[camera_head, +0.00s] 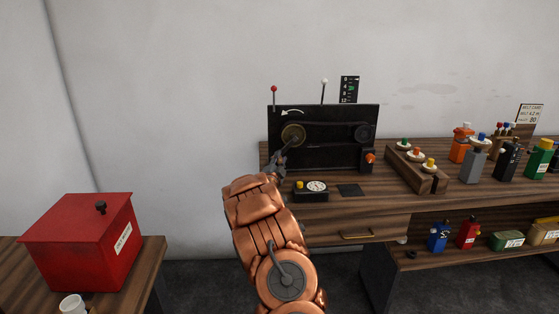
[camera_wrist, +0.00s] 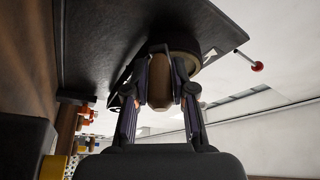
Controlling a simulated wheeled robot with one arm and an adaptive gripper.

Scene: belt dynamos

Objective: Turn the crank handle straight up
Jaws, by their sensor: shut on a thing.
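The crank wheel (camera_head: 293,134) is a round, brass-rimmed disc on the left of an upright black panel (camera_head: 330,116). My gripper (camera_head: 282,158) is at the panel's front, just below and left of the wheel's centre, and largely covers the crank handle in the head view. In the wrist view, my gripper (camera_wrist: 160,92) is shut on the brown crank handle (camera_wrist: 160,85), with one finger on each side. The handle appears to lie down and left of the wheel's hub. A white curved arrow (camera_head: 292,112) is marked above the wheel.
A belt runs to a smaller pulley (camera_head: 364,132) at right. Red (camera_head: 274,88) and white (camera_head: 324,82) ball-topped levers rise above the panel. A gauge box (camera_head: 316,188) stands in front. A wooden rack (camera_head: 416,172) stands right; a red box (camera_head: 82,240) sits on the left table.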

